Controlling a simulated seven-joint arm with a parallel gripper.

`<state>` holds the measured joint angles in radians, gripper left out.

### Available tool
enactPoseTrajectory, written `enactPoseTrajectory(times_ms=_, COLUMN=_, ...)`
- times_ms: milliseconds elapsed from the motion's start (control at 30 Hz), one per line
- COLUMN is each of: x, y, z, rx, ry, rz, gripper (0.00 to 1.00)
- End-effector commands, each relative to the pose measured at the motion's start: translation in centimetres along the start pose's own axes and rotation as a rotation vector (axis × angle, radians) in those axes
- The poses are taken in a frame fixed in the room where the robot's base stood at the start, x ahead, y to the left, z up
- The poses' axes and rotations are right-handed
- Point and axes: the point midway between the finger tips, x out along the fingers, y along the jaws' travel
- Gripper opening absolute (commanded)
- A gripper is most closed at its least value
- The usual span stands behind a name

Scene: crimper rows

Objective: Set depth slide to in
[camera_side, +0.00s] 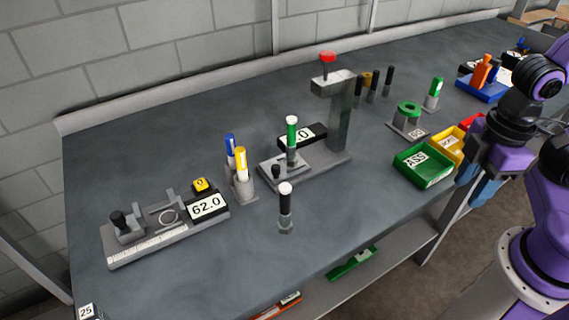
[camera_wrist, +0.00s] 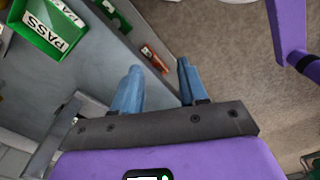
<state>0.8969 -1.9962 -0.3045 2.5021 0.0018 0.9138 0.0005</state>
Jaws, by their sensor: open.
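A grey press stand (camera_side: 340,120) with a red top knob stands mid-table. A green, white-capped cylinder (camera_side: 291,135) stands upright on that plate. I cannot tell from the view whether the slide is in or out. My gripper (camera_wrist: 158,88) is open and empty, with its pale blue fingers apart. In the side view it is at the right, by the table's front edge, well away from the press.
A gauge (camera_side: 165,225) reading 62.0 lies at the left. A green PASS bin (camera_side: 425,177) and a yellow bin (camera_side: 447,145) are near my arm.

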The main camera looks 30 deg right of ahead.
Motion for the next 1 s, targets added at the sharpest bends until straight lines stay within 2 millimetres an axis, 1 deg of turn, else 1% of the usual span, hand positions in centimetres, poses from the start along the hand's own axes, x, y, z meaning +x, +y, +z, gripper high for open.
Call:
enactPoseTrajectory(times_ms=467, x=0.0, y=0.0, z=0.0, rx=0.000, ry=0.000, rz=0.000, gripper=0.43)
enactPoseTrajectory(times_ms=533, x=0.0, y=0.0, z=0.0, rx=0.000, ry=0.000, rz=0.000, gripper=0.47)
enactPoseTrajectory(times_ms=633, x=0.2, y=0.2, z=-0.4, rx=0.006, ry=0.013, rz=0.002, gripper=0.47)
enactPoseTrajectory(times_ms=767, x=1.3, y=0.9, z=-2.3, rx=0.033, ry=0.081, rz=0.013, gripper=0.47)
enactPoseTrajectory(times_ms=1000, x=4.1, y=3.9, z=-7.9, rx=0.102, ry=0.315, rz=0.052, gripper=0.47)
